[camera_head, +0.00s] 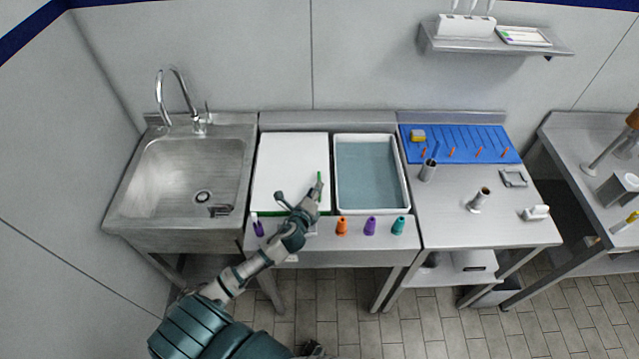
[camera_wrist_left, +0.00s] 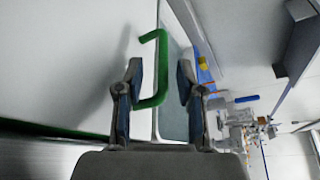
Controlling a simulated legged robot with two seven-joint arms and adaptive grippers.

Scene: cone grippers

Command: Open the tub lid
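A white lid (camera_head: 285,160) covers the left tub in the counter, with a green edge along its front. Its green handle (camera_head: 320,178) stands near the lid's right side. My left gripper (camera_head: 317,190) is at the handle, reaching in from the front. In the left wrist view the green handle (camera_wrist_left: 162,65) rises between the two fingers of the left gripper (camera_wrist_left: 160,85), which are apart. A gap shows on the handle's right side; whether the left finger touches it I cannot tell. The lid lies flat. My right gripper is not in view.
An open white-rimmed tub (camera_head: 337,175) with blue-grey contents sits right of the lid. Purple, orange and teal cones (camera_head: 342,227) stand along the counter's front. A sink (camera_head: 190,170) is on the left. A blue board (camera_head: 470,142) and a metal cup (camera_head: 428,172) are on the right.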

